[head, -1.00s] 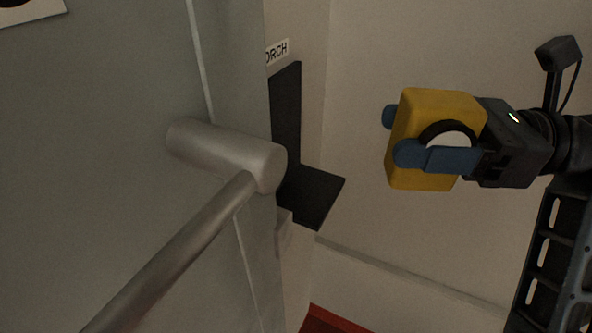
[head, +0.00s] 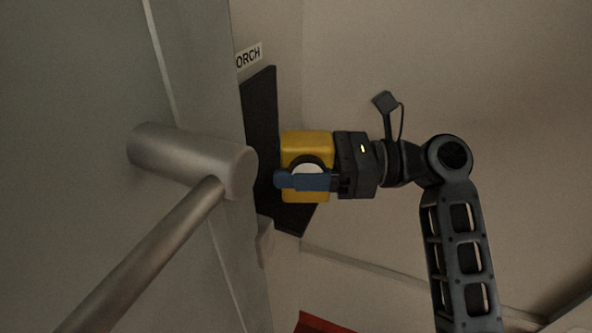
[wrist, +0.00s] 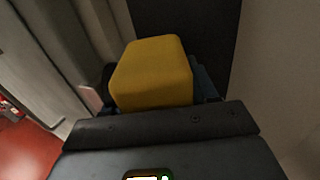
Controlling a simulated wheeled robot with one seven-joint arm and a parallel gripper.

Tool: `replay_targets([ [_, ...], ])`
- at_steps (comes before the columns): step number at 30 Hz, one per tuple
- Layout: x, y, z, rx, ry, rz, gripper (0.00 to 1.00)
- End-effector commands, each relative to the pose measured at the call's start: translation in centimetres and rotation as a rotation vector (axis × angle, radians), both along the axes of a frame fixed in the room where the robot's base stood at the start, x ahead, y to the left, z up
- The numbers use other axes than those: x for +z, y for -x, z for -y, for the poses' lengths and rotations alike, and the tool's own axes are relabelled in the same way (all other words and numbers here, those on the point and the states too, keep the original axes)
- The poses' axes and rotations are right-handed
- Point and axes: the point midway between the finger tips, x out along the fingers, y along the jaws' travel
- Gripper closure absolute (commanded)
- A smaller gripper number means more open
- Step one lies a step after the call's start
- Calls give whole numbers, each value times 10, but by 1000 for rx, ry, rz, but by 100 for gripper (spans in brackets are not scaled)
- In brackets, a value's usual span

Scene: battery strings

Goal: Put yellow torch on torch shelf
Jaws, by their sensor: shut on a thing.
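The yellow torch (head: 308,146) is a boxy block with a white round lens ringed in black. My gripper (head: 290,180), with blue fingers, is shut on it. In the head view the torch overlaps the black torch shelf (head: 296,219), whose upright back plate (head: 262,110) rises beside it under a partly hidden "ORCH" label (head: 249,56). I cannot tell whether the torch touches the shelf. In the wrist view the torch (wrist: 152,72) shows in front of the dark plate (wrist: 185,22).
A large grey panel (head: 90,60) with a thick metal handle (head: 185,150) stands at the left, close to the shelf. A plain wall (head: 500,80) is behind my arm. Something red (head: 325,324) lies low down.

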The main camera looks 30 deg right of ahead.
Motion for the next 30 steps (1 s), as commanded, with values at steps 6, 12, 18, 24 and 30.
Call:
replay_targets([
  [6,-16,0,0,1,0,1,87],
  [12,-16,0,0,1,0,2,87],
  [18,-20,0,0,1,-1,-1,40],
  [24,-20,0,0,1,0,0,20],
  [30,-20,0,0,1,0,0,17],
])
